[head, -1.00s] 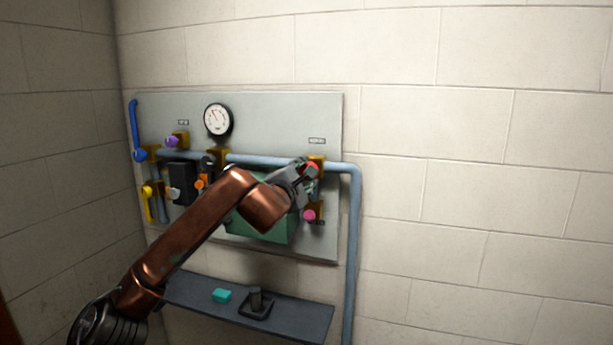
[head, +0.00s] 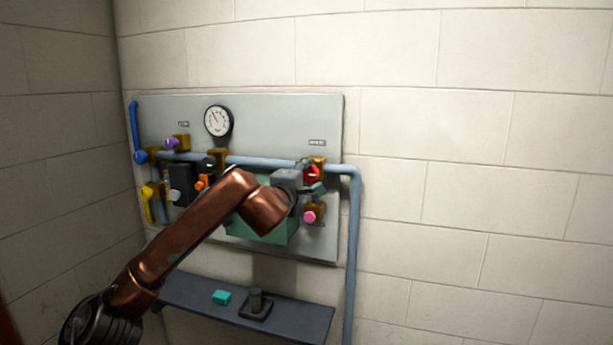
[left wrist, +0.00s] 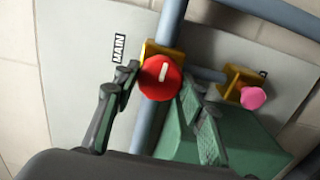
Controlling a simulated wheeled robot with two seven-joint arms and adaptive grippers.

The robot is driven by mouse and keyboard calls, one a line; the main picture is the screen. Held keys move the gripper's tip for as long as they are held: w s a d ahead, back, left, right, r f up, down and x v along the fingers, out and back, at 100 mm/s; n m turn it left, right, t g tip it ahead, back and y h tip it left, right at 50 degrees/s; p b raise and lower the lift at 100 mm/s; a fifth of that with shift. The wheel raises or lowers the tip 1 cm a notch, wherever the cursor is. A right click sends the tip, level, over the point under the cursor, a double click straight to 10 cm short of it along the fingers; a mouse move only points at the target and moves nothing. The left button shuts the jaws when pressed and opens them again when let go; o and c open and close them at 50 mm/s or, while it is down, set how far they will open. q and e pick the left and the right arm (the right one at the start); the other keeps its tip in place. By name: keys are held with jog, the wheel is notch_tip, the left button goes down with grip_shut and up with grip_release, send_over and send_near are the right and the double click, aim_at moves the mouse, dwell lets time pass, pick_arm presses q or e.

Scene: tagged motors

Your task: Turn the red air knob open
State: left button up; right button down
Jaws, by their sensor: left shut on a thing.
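The red knob (head: 312,173) sits on a brass valve body on the pipe, at the upper right of the grey panel. In the left wrist view the knob (left wrist: 158,78) is round with a short white mark, beside a label reading MAIN (left wrist: 119,47). My left gripper (head: 306,177) is at the knob. In the left wrist view its fingers (left wrist: 160,82) are on opposite sides of the knob, shut on it. The gripper and forearm hide part of the panel. My right gripper is not in view.
A pink knob (head: 310,216) is just below the red one. A green box (head: 280,228), gauge (head: 218,121), purple knob (head: 171,143), orange knob (head: 202,182) and yellow handle (head: 148,203) share the panel. A shelf (head: 190,291) below holds a teal block (head: 222,297).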

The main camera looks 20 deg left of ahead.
pick_arm(q)
jog(key=shift+d, duration=0.1)
jog(key=o, duration=1.2)
jog(key=shift+c, duration=0.2)
jog(key=shift+s, duration=0.1)
jog(key=s, duration=1.1)
jog(key=shift+s+a, duration=0.25)
jog(key=shift+s, duration=0.15)
